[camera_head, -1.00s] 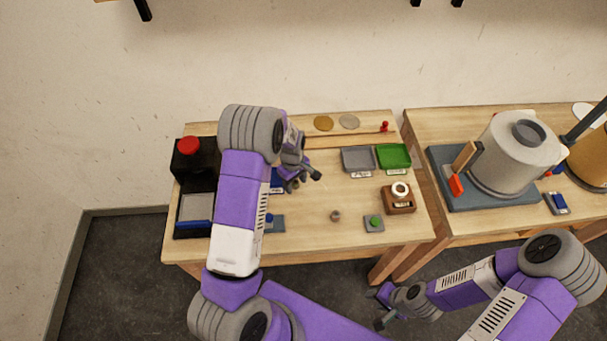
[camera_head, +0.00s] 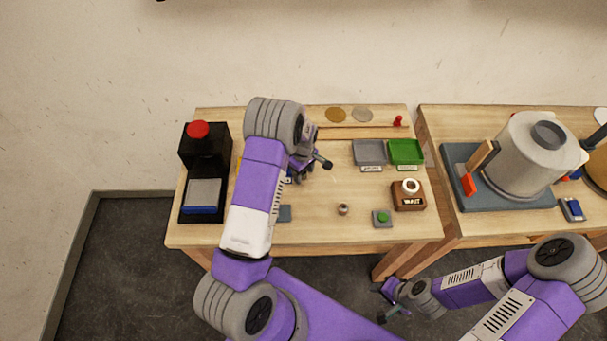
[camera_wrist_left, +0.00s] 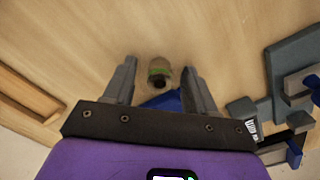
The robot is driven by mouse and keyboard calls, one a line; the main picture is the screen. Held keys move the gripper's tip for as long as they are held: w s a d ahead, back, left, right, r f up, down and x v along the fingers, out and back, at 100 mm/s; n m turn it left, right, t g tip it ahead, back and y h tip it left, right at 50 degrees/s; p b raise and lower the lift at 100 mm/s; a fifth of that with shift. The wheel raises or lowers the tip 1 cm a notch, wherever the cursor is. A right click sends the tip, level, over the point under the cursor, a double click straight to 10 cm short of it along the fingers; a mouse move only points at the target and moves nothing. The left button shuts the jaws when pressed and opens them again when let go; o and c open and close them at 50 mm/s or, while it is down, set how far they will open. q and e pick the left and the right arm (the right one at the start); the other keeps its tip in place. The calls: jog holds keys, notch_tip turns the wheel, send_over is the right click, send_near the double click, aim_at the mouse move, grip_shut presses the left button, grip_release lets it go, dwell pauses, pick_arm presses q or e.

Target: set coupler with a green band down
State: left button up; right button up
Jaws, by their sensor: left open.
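The coupler with a green band (camera_wrist_left: 159,72) stands on the table in the left wrist view, its dark end toward the camera. It lies between and just beyond the fingertips of my left gripper (camera_wrist_left: 160,75), which is open, with a gap on both sides of it. In the head view my left gripper (camera_head: 313,168) is over the middle-left of the table, and the coupler is hidden behind it. My right gripper (camera_head: 387,303) is empty, with its fingers apart, in front of the table.
Another small coupler (camera_head: 343,209) stands in the open middle of the table. A green-button block (camera_head: 382,218), a brown holder with a white ring (camera_head: 408,196), a grey tray (camera_head: 369,153) and a green tray (camera_head: 406,152) are to its right. A black machine (camera_head: 205,150) stands at left.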

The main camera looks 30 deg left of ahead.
pick_arm(q)
jog(key=shift+c, duration=0.5)
grip_shut()
